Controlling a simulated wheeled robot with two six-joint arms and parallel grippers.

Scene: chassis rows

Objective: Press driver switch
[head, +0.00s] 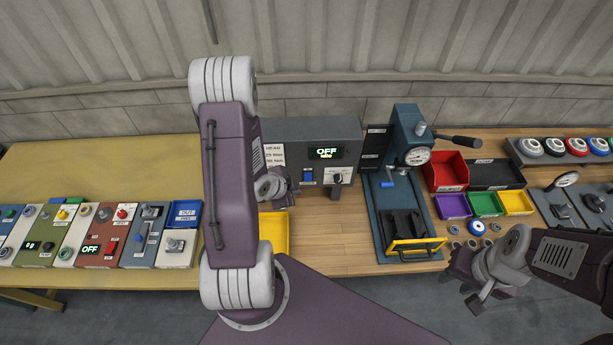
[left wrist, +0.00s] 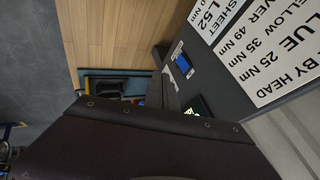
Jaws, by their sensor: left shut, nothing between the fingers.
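The grey driver box (head: 300,136) stands at the back of the bench, with a lit display (head: 326,152) reading OFF. Its front carries a blue switch (head: 308,176) and a dark knob or lever (head: 337,179) to the right of it. The blue switch also shows in the left wrist view (left wrist: 183,62). My left gripper (head: 286,187) is shut and empty, just left of the blue switch in the head view; my arm partly hides it and no contact is visible. My right gripper (head: 466,289) hangs at the lower right, away from the box; its opening is unclear.
A press with a gauge (head: 416,156) stands right of the box. Colored bins (head: 446,171) sit further right. A yellow tray (head: 273,232) lies below the box, partly behind my arm. Several switch panels (head: 100,235) line the left. Bare wood (head: 335,235) lies before the box.

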